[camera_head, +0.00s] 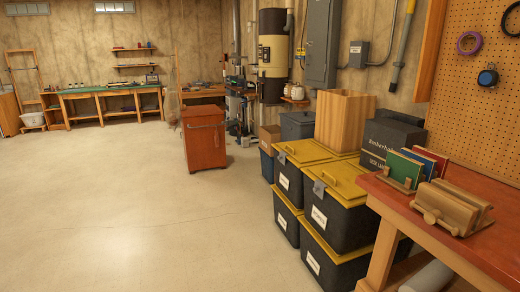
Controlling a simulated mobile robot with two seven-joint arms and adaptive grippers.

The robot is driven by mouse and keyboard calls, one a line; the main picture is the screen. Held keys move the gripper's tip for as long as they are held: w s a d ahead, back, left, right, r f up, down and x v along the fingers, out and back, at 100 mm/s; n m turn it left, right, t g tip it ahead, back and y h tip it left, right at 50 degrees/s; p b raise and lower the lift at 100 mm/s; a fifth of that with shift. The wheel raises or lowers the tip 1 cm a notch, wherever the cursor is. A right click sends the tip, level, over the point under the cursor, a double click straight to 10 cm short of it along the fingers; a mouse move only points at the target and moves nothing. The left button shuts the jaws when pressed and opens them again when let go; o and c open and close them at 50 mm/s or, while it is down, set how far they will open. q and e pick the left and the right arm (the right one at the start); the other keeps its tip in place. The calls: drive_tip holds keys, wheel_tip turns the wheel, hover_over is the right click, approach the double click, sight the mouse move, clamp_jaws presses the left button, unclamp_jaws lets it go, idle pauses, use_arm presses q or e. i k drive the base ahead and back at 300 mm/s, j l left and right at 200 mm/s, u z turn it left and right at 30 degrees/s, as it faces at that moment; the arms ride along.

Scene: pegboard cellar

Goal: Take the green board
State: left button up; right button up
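The green board (405,169) stands upright, slightly tilted, in a small wooden rack on the red-topped workbench at the right. A blue board (424,163) and a red board (438,160) stand close behind it, partly hidden by it. The lower edge of the green board sits behind the rack's wooden base (396,184). Neither of my grippers shows in the head view.
A wooden holder with slats (452,207) stands on the workbench (500,247) in front of the boards. Black bins with yellow lids (337,181) are stacked left of the bench. A pegboard (480,85) rises behind. The floor (130,200) at left is open.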

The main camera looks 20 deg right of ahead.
sight(402, 167)
drive_tip(key=z, duration=1.5)
drive_tip(key=i+j, duration=0.2)
